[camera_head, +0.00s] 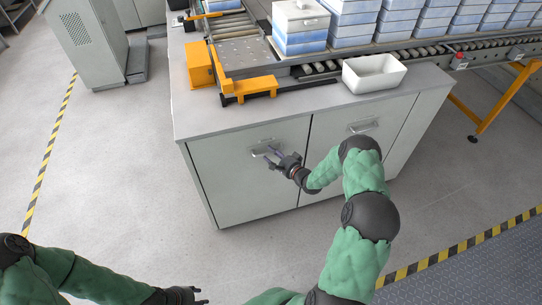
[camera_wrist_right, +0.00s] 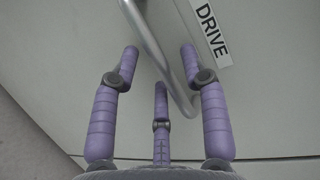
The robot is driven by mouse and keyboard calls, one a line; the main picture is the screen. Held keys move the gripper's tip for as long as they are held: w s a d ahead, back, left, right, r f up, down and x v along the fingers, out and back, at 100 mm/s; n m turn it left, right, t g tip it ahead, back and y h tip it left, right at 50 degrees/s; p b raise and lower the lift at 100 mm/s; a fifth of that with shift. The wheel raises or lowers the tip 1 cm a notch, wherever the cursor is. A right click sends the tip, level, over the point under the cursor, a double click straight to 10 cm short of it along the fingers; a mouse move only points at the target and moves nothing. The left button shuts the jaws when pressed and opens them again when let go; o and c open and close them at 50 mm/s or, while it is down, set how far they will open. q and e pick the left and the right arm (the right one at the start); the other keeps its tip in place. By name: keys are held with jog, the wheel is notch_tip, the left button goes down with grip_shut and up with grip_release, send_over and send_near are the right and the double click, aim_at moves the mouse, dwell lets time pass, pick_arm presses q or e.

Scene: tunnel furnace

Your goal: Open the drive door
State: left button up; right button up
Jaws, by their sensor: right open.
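The drive door (camera_head: 240,190) is the left front panel of the grey cabinet and looks closed. Its metal handle (camera_head: 262,148) is near the top edge. In the right wrist view the silver bar handle (camera_wrist_right: 158,55) runs slantwise between my spread fingers, and a white label (camera_wrist_right: 211,32) reads DRIVE. My right gripper (camera_head: 272,157) is open in front of the handle, with no finger closed on it; whether any finger touches it I cannot tell. My left gripper (camera_head: 196,296) is low at the bottom edge, away from the cabinet; its jaw state is unclear.
A second door with its own handle (camera_head: 363,126) is to the right. On top are a white bin (camera_head: 374,73), orange brackets (camera_head: 249,87) and a roller conveyor with stacked blue-white boxes (camera_head: 300,28). The floor left of the cabinet is clear.

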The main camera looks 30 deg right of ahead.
jog(key=shift+w+a+f, duration=0.1)
jog(key=shift+w, duration=0.45)
grip_shut()
jog(key=shift+s, duration=0.1)
